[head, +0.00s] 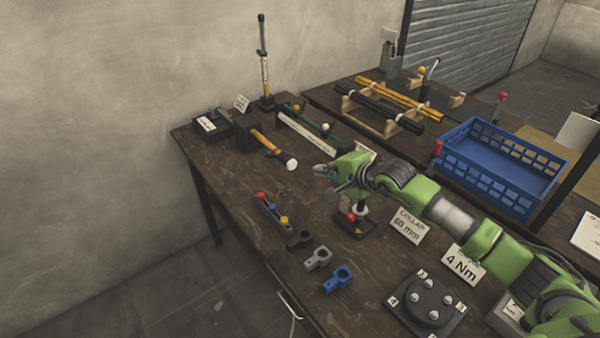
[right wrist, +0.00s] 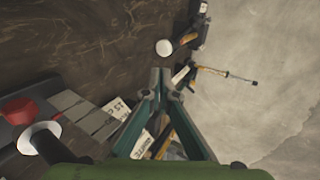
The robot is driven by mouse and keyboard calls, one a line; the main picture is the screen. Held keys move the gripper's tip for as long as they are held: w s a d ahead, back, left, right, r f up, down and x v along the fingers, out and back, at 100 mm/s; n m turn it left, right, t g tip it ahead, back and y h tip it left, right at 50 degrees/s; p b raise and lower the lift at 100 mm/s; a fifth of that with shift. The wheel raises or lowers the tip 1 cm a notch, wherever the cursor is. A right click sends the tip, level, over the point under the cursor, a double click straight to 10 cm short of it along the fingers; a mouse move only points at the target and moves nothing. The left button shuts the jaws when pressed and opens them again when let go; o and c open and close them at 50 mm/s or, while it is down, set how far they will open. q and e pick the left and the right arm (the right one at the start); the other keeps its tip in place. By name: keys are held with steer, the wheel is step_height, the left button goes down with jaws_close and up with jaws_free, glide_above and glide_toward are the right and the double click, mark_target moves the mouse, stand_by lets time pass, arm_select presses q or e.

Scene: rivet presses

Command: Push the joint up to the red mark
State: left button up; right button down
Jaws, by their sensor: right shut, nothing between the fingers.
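My right gripper (head: 318,171) reaches in from the right above the middle of the dark table. Its teal fingers are shut and empty, and their tips (right wrist: 166,82) meet in the right wrist view. I cannot tell for sure which part is the joint or where its red mark is. A slim upright rod (head: 264,72) with a yellow sleeve and black parts stands on a black base at the back. It also shows at right in the right wrist view (right wrist: 228,75). A small stand (head: 352,226) with a red knob is below my gripper, partly hidden. My left gripper is out of view.
Small clamps (head: 318,259) and a numbered plate (head: 428,300) are in front. A blue crate (head: 487,178) stands at right.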

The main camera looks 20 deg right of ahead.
steer(key=b, duration=0.6)
glide_toward(294, 167)
steer(key=x, duration=0.5)
steer(key=shift+w+a+f+b, duration=0.25)
steer(key=shift+w+f+b, duration=0.05)
steer(key=shift+w+b, duration=0.2)
